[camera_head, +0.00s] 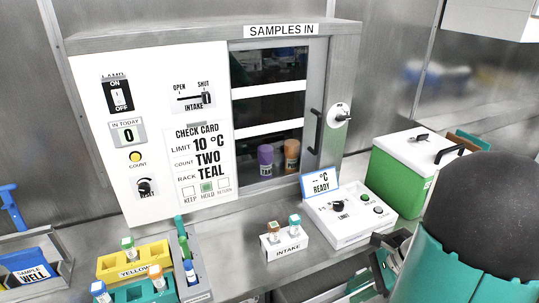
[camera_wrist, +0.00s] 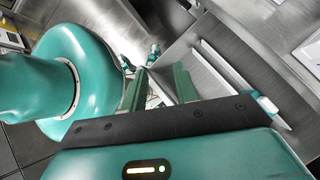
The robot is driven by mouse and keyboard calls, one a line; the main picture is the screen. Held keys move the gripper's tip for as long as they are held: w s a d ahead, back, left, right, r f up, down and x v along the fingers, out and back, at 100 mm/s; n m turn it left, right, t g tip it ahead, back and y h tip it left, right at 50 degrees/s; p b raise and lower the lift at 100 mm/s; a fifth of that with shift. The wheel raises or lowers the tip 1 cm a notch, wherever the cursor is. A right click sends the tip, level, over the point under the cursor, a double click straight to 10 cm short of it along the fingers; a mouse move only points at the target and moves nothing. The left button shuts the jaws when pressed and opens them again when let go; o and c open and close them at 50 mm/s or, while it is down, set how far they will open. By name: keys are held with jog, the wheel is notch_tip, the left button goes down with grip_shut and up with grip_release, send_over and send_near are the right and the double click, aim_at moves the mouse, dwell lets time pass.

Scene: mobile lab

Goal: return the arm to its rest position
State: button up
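My arm shows as a dark rounded joint and teal links at the lower right of the head view, in front of the steel counter (camera_head: 238,243). In the wrist view my gripper (camera_wrist: 160,78) has two green fingers standing apart with a gap between them. Nothing is seen held between them. A large teal round link of my own arm fills the left of the wrist view, close to the gripper.
A white INTAKE block (camera_head: 287,250) with two small vials stands mid-counter. A control box (camera_head: 350,222) and a green-and-white cooler (camera_head: 402,172) stand near my arm. Yellow (camera_head: 117,262) and teal racks are at lower left. The SAMPLES IN cabinet (camera_head: 180,55) stands behind.

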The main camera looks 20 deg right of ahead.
jog(key=w+a+r+n+t+h, duration=0.2)
jog(key=a+r+n+h, duration=0.5)
jog(key=a+r+n, duration=1)
jog(key=a+n, duration=0.3)
jog(key=n, duration=0.4)
jog(key=shift+a+r+t+h, duration=0.2)
jog(key=shift+a+t+h, duration=0.1)
jog(key=shift+h, duration=0.1)
